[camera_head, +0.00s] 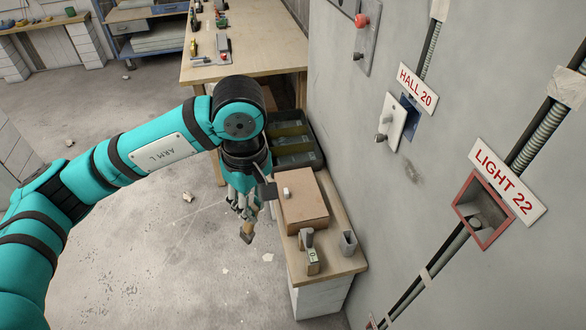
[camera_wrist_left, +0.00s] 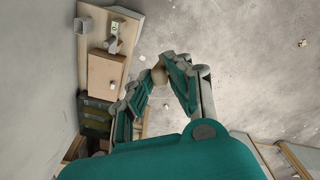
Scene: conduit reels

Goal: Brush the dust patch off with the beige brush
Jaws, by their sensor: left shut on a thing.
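The dust patch (camera_head: 411,171) is a dark grey smudge on the wall, below and right of the HALL 20 box. My left gripper (camera_head: 243,210) points down in front of the wooden bench, away from the wall and to the left of the patch. It is shut on the beige brush (camera_head: 247,233), whose end sticks out below the fingers. In the left wrist view the brush (camera_wrist_left: 158,72) shows as a small beige end between the fingertips (camera_wrist_left: 163,78); the rest is hidden. My right gripper is in neither view.
A small bench (camera_head: 350,263) by the wall bears a cardboard box (camera_head: 303,208), a tape-like tool (camera_head: 312,259) and a grey cup (camera_head: 348,243). A dark green crate (camera_head: 297,152) stands behind. A loose white cover (camera_head: 392,120) and red-framed LIGHT 22 box (camera_head: 484,212) are on the wall.

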